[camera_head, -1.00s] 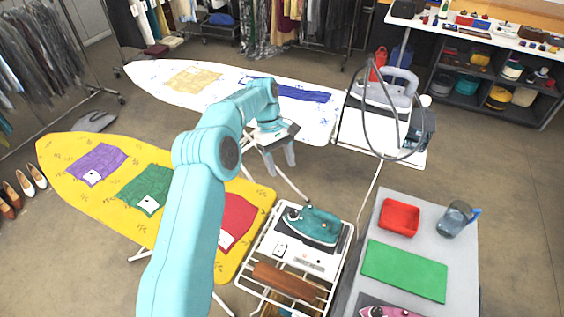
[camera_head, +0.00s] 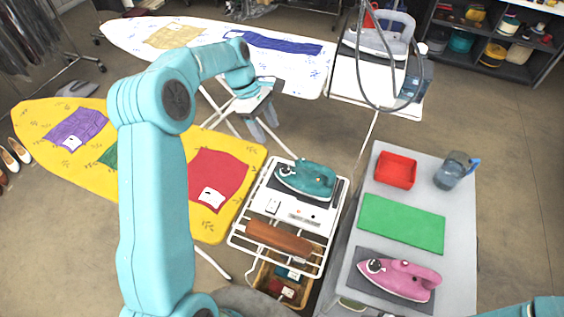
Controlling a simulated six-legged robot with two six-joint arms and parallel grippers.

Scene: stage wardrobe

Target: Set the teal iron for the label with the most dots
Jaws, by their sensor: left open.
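The teal iron (camera_head: 306,178) rests on a dark pad on the white rack (camera_head: 294,209) at the end of the yellow ironing board. My left gripper (camera_head: 265,130) is open and empty, pointing down beyond the iron and to its left, apart from it. On the yellow board (camera_head: 40,115), a purple cloth (camera_head: 88,124) and a red cloth (camera_head: 222,170) each carry a white label, (camera_head: 72,142) and (camera_head: 211,196); their dots are too small to count. A green cloth (camera_head: 108,157) is mostly hidden behind my left arm. My right gripper is out of view.
A white board (camera_head: 130,38) and a grey iron (camera_head: 380,38) stand behind. A brown sleeve board (camera_head: 278,238) lies below the teal iron.

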